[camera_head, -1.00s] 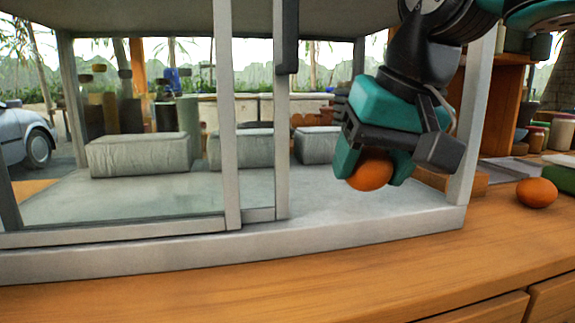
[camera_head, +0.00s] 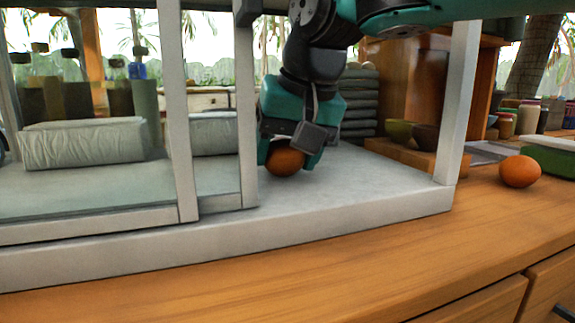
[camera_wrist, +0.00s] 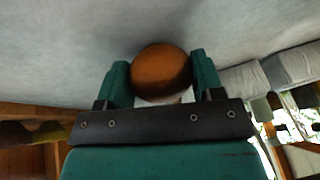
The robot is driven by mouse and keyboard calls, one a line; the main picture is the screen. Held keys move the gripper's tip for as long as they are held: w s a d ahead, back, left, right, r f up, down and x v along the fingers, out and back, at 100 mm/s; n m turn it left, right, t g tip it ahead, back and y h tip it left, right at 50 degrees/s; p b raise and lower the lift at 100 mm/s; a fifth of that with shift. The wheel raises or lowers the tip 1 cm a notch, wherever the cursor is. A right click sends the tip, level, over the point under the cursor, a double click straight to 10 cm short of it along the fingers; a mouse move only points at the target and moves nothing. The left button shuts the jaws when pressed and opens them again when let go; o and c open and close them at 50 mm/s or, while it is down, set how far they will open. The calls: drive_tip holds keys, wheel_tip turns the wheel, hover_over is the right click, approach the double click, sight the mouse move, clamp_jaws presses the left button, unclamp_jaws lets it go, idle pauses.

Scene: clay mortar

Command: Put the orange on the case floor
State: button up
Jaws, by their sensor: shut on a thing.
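An orange (camera_head: 285,161) is between the fingers of my gripper (camera_head: 290,163), inside the case at its open right part. My gripper is shut on it, and the orange also shows between the teal fingers in the wrist view (camera_wrist: 161,73). The pale grey case floor (camera_head: 375,185) lies under and around the orange. The orange is low over the floor; I cannot tell whether it touches. A second orange (camera_head: 519,171) rests on the wooden counter, right of the case.
The case's glass panel and frame post (camera_head: 246,120) stand just left of my gripper. A corner post (camera_head: 459,105) stands at right. White wrapped blocks (camera_head: 82,145) lie on the left. Bowls (camera_head: 412,134) stand behind the right side. The floor right of my gripper is clear.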

drive_tip(key=o, duration=1)
drive_tip(key=shift+c, duration=0.2)
drive_tip(key=p+v, duration=0.2)
drive_tip(key=v, duration=0.3)
drive_tip(key=shift+w+r, duration=0.1)
drive_tip(key=s+d, duration=0.7)
drive_tip(key=s, duration=0.3)
drive_tip(key=shift+s, duration=0.1)
